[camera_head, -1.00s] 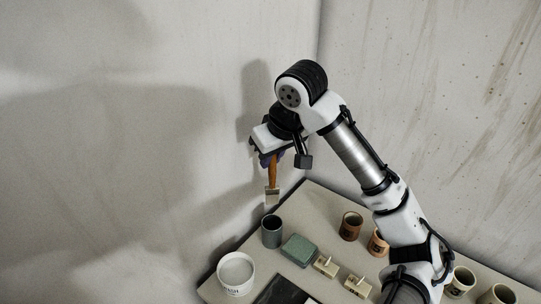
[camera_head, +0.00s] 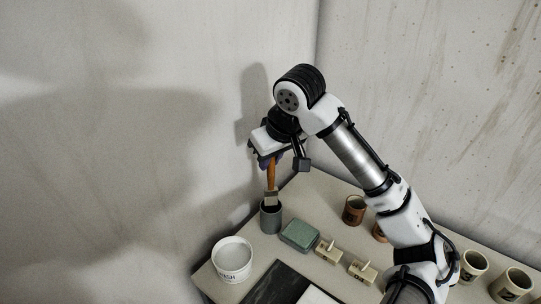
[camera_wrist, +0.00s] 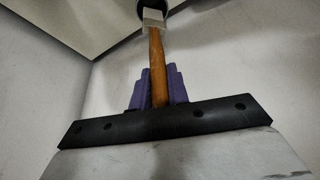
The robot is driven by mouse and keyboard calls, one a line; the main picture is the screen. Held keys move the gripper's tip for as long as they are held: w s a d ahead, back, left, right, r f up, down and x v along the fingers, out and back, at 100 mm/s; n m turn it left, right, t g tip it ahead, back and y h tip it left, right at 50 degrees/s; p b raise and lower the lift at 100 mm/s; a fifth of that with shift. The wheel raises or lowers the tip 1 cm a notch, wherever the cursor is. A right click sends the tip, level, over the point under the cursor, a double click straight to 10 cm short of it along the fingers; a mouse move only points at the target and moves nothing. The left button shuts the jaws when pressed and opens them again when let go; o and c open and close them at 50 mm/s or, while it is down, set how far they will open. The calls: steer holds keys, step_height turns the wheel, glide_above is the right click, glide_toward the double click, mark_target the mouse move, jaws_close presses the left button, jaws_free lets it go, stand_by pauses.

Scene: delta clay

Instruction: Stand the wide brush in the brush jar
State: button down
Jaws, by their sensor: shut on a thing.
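The wide brush (camera_head: 271,175) has an orange-brown handle and a pale metal ferrule, and hangs bristles down, close to upright. My gripper (camera_head: 268,161), with purple fingers, is shut on the upper handle. The grey brush jar (camera_head: 271,218) stands on the table directly below. The ferrule is at the jar's mouth and the bristles are hidden, seemingly inside the rim. In the wrist view, the handle (camera_wrist: 157,65) runs up from between the purple fingers (camera_wrist: 158,88) to the ferrule, which overlaps the dark jar (camera_wrist: 151,4).
A green block (camera_head: 299,236) lies just right of the jar. A white wash tub (camera_head: 232,262) stands in front. Two small cream blocks (camera_head: 328,252) (camera_head: 362,272), a brown cup (camera_head: 354,210) and cream cups (camera_head: 473,265) (camera_head: 512,285) are further right. Walls stand behind the table.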

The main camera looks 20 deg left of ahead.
mark_target(270, 188)
steer(key=shift+f+b, duration=1.3)
steer(key=shift+f, duration=1.25)
steer(key=c, duration=1.3)
jaws_free()
steer(key=shift+r, duration=0.1)
steer(key=v, duration=1.3)
steer(key=shift+r, duration=0.35)
